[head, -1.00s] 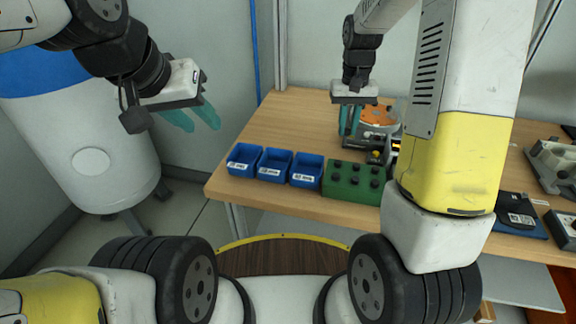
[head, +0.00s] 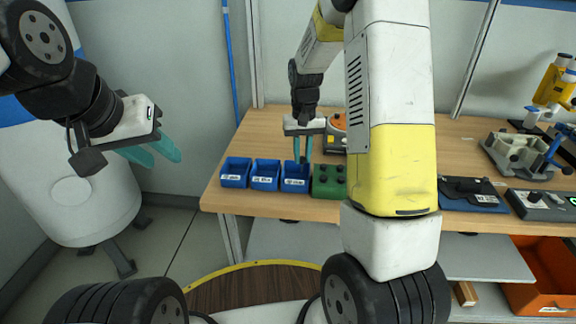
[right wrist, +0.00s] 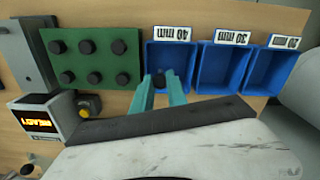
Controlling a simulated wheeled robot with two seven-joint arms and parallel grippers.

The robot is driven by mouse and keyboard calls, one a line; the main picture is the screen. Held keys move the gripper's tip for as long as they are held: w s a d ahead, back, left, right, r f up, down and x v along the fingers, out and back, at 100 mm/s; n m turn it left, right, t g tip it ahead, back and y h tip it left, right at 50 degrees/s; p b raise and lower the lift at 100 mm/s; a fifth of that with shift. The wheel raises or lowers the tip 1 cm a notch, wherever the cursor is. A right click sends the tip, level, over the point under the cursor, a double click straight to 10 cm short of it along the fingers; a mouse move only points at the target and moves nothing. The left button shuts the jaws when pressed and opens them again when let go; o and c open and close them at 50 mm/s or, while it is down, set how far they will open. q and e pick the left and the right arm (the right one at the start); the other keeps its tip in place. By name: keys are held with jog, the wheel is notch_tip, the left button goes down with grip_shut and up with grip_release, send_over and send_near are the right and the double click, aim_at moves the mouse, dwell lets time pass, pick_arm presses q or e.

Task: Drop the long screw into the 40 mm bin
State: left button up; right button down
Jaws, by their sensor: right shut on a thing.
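The 40 mm bin (right wrist: 170,54) is blue, with a white label; in the head view it is the rightmost bin (head: 296,184), beside the green block. My right gripper (head: 302,160) is over this bin, fingers pointing down. The right wrist view shows a dark round screw head (right wrist: 158,80) between its teal fingertips, above the bin's opening. The screw's shaft is hidden, so its length cannot be seen. My left gripper (head: 160,152) is empty, its teal fingers apart, off to the left of the table.
The 30 mm bin (right wrist: 222,66) and 20 mm bin (right wrist: 270,72) stand beside it. A green block (right wrist: 92,58) with several black knobs adjoins the 40 mm bin. A small device with a lit display (right wrist: 38,118) stands near the block. The bins look empty.

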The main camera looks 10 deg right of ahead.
jog(key=shift+f, duration=0.2)
jog(key=c, duration=1.2)
grip_release()
jog(key=shift+c, duration=0.2)
jog(key=shift+r, duration=0.1)
notch_tip(320, 180, up, 8)
jog(key=shift+f, duration=0.2)
